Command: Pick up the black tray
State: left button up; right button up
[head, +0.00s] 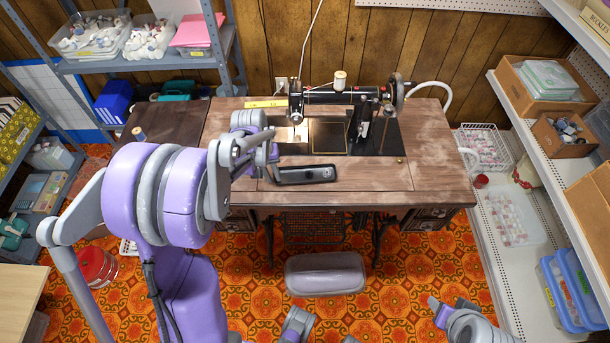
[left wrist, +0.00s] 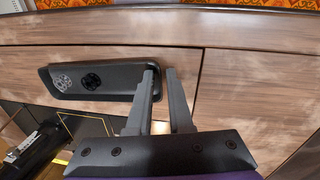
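The black tray (head: 305,174) lies flat on the wooden sewing table, in front of the sewing machine. In the left wrist view the tray (left wrist: 115,90) is a long, shallow dish with two round dark pieces at its far end from my fingers. My left gripper (head: 273,168) is at the tray's left end in the head view. Its two fingers (left wrist: 160,72) are a little apart, one overlapping the tray's end and the other just beyond it. Whether they touch the tray is unclear. Parts of my right arm show at the bottom right, with its fingers unclear.
The black sewing machine (head: 345,100) with its handwheel stands behind the tray. A yellow tape strip (head: 265,104) lies at the table's back left. Bare table (head: 380,175) is free right of the tray. Shelves flank both sides.

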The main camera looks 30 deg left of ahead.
pick_arm(q)
grip_shut()
dwell(1.4)
